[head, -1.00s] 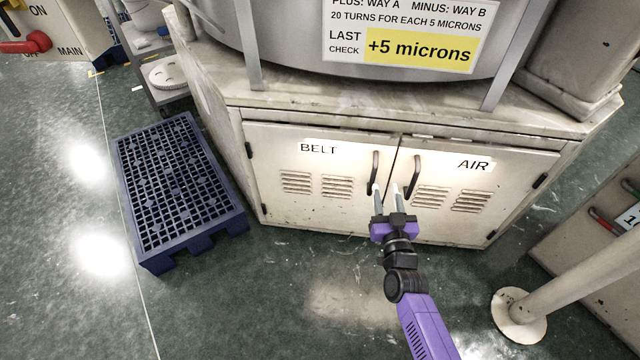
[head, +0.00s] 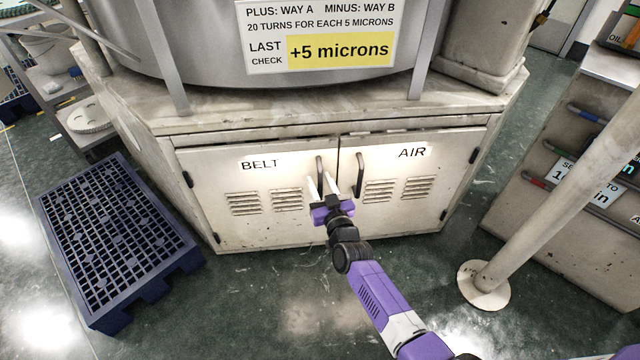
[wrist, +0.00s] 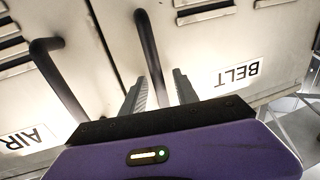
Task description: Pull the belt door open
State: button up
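The belt door (head: 262,215) is the left of two pale cabinet doors, with a BELT label at its top. It is shut, flush with its neighbour. Its dark bar handle (head: 319,167) stands upright near the door's right edge. In the wrist view, which is upside down, the same handle (wrist: 147,45) runs down between my two fingers. My gripper (head: 319,184) is open, its pale fingertips at the lower part of the belt handle, one on each side in the picture. The fingers show a gap around the bar; whether either touches it I cannot tell.
The air door (head: 405,210) is shut, with its own handle (head: 359,175) close to the right of my gripper. A blue pallet (head: 115,235) lies on the floor at left. A pale post (head: 545,205) stands at right. The floor before the cabinet is mostly clear.

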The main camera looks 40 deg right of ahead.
jog(key=shift+c, duration=0.3)
grip_shut()
dwell(1.1)
